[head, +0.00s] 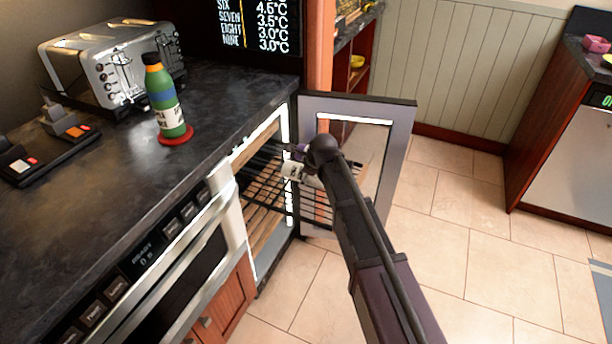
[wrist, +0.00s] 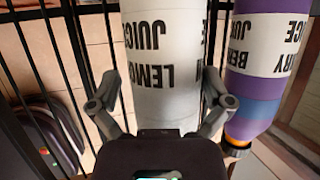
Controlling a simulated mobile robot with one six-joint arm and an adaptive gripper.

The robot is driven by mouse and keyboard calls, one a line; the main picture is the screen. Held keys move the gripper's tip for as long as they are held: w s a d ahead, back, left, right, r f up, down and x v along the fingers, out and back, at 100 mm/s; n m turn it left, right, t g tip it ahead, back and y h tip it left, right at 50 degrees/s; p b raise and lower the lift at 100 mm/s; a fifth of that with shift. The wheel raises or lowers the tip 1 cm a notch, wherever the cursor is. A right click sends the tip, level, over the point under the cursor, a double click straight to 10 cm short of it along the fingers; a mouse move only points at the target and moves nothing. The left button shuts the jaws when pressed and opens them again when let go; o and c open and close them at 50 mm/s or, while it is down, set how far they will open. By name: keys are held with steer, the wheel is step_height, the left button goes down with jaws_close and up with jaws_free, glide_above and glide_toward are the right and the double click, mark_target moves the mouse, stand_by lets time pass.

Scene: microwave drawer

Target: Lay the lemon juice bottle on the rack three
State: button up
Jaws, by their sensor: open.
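The lemon juice bottle (wrist: 165,60) is white with black lettering and lies on a dark wire rack (head: 262,192) inside the open cooler. Its label reads upside down in the wrist view. My gripper (wrist: 160,103) is open, with one finger on each side of the bottle; I cannot tell whether the fingers touch it. In the head view my gripper (head: 306,165) reaches in at the cooler's opening, and part of the white bottle (head: 291,171) shows beside it. Rack numbers are not readable on the shelves.
A purple berry juice bottle (wrist: 262,75) lies close to the right finger. The cooler's glass door (head: 400,150) stands open beside my arm. A green bottle (head: 163,95) on a red disc and a toaster (head: 110,62) stand on the dark counter. Tiled floor is clear at the right.

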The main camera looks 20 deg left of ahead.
steer(key=shift+r, duration=0.15)
step_height(320, 180, up, 9)
steer(key=p, duration=0.9)
steer(key=s+d+r+n+t+h+p, duration=0.2)
steer(key=d+r+n+h+p, duration=0.2)
steer(key=d+r+h+p, duration=0.1)
steer(key=s+d+r+n+t+h+p, duration=0.1)
steer(key=d+r+n+h+p, duration=0.3)
steer(key=d+r, duration=0.6)
steer(key=shift+s+d+r+t+h+p, duration=0.35)
steer(key=shift+s+r+h+p, duration=0.7)
steer(key=shift+p, duration=0.8)
steer(key=shift+w+f, duration=0.15)
steer(key=s+d+f+n+g+y+p, duration=0.1)
steer(key=s+d+n, duration=0.4)
steer(key=d, duration=0.9)
steer(key=s+d+f+n+g+y+p, duration=0.1)
steer(key=s+d+n+g+y, duration=0.4)
steer(key=d, duration=1)
steer(key=shift+s+f+g+y, duration=0.35)
steer(key=shift+s+f+g, duration=0.1)
steer(key=shift+s+f, duration=0.6)
